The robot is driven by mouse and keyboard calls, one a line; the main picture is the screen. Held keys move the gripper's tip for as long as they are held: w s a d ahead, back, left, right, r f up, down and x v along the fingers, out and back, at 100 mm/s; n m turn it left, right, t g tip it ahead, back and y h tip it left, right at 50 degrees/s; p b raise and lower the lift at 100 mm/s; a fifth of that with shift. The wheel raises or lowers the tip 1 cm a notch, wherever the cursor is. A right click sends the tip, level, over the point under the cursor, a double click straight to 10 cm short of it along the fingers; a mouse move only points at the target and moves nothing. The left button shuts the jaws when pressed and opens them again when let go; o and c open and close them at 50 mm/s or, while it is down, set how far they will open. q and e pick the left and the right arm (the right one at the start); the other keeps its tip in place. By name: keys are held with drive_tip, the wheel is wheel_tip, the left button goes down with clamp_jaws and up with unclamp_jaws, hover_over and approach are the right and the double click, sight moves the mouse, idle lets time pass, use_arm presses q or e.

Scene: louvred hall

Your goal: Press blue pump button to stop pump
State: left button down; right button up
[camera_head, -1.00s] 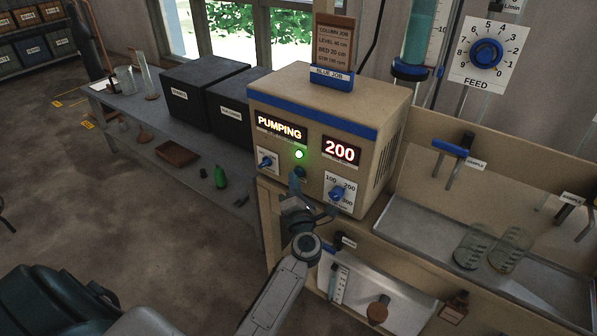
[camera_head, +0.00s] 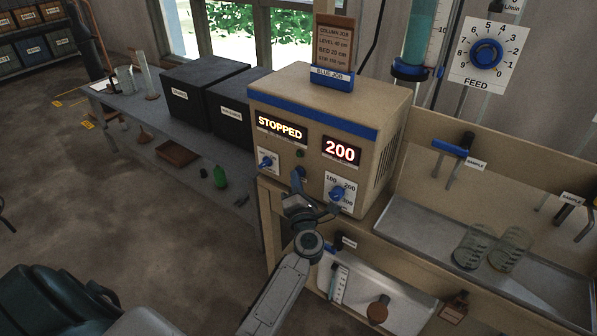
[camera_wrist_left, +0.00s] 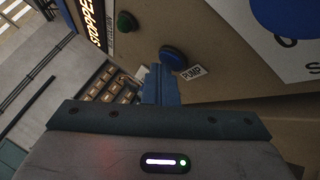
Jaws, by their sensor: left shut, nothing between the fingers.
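The tan pump box (camera_head: 285,115) stands on the bench with a blue stripe. Its display (camera_head: 281,128) reads STOPPED, and the number display reads 200. The small lamp (camera_head: 300,154) is dark green and unlit. The blue pump button (camera_wrist_left: 172,59) shows in the left wrist view beside a PUMP label (camera_wrist_left: 191,73). My left gripper (camera_head: 298,181) is shut and empty at the box's lower front. In the wrist view its fingertips (camera_wrist_left: 158,72) are just beside the button; I cannot tell if they touch. My right gripper is not in view.
Blue knobs (camera_head: 337,193) sit on the box front close to my left gripper. Glass beakers (camera_head: 508,250) stand in the tray at right. A FEED dial (camera_head: 486,54) hangs above.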

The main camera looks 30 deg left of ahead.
use_arm(q)
drive_tip(key=shift+s+r, duration=0.1)
drive_tip(key=shift+s, duration=0.2)
drive_tip(key=shift+s+p, duration=0.1)
drive_tip(key=shift+p, duration=0.2)
drive_tip(key=s, duration=0.2)
drive_tip(key=s+p, duration=0.1)
drive_tip(key=s, duration=0.3)
drive_tip(key=shift+a+p, duration=0.25)
drive_tip(key=shift+p, duration=0.15)
drive_tip(key=c, duration=2.1)
unclamp_jaws()
drive_tip(key=shift+w, duration=0.1)
